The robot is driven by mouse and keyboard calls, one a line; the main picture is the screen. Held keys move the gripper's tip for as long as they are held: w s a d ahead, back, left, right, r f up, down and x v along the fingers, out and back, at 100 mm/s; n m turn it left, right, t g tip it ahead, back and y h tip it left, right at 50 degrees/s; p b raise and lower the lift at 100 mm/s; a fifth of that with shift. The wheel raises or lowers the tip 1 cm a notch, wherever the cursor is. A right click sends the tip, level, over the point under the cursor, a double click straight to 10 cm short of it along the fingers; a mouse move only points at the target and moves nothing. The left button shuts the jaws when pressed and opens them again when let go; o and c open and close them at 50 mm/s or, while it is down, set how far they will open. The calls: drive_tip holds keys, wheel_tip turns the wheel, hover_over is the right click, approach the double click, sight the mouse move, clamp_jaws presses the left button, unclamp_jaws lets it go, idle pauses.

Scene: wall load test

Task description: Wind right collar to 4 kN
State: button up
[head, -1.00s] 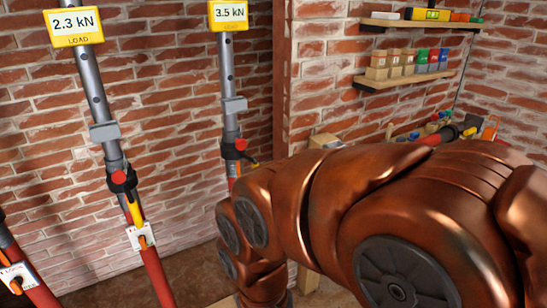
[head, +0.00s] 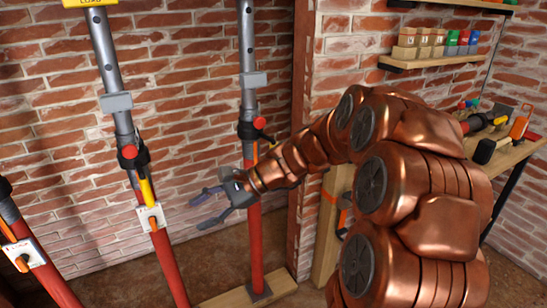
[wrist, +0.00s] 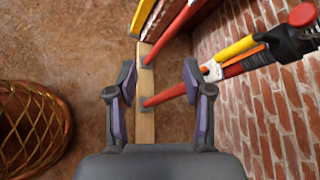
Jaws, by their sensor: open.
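The right prop (head: 255,240) is a red lower tube with a grey upper tube, standing upright on a wooden board (head: 215,298). Its black collar (head: 248,131) has a red knob. My gripper (head: 198,212) is open and empty, below that collar and in front of the red tube, fingers pointing left. The middle prop (head: 165,262) leans, with a black collar (head: 132,157) and yellow handle. Its yellow load display is cut off at the top, number unseen; the right display is out of view. In the wrist view, a black collar with a yellow handle (wrist: 285,42) shows at upper right, beyond my open gripper (wrist: 159,75).
Another red prop (head: 55,285) stands at far left. A brick corner is just right of the right prop. A shelf (head: 440,60) with small boxes and a workbench (head: 510,150) with tools stand at right. A woven basket (wrist: 30,125) is at left in the wrist view.

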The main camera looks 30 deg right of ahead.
drive_tip(key=w+d+f+m+t+h+b, duration=0.1)
drive_tip(key=w+d+m+t, duration=0.35)
drive_tip(key=d, duration=0.65)
drive_tip(key=w+d+f+m+t+h+b, duration=0.15)
drive_tip(key=w+d+m+t, duration=0.35)
drive_tip(key=d, duration=0.6)
drive_tip(key=w+d+f+m+t+h+b, duration=0.1)
drive_tip(key=w+d+m+t+h, duration=0.15)
drive_tip(key=d+m, duration=0.6)
drive_tip(key=shift+w+r+n+y, duration=0.15)
drive_tip(key=shift+w+n, duration=0.5)
drive_tip(key=shift+w, duration=1.05)
drive_tip(key=shift+w+r+n+y, duration=0.15)
drive_tip(key=shift+w+n, duration=0.5)
drive_tip(key=shift+w, duration=1)
clamp_jaws()
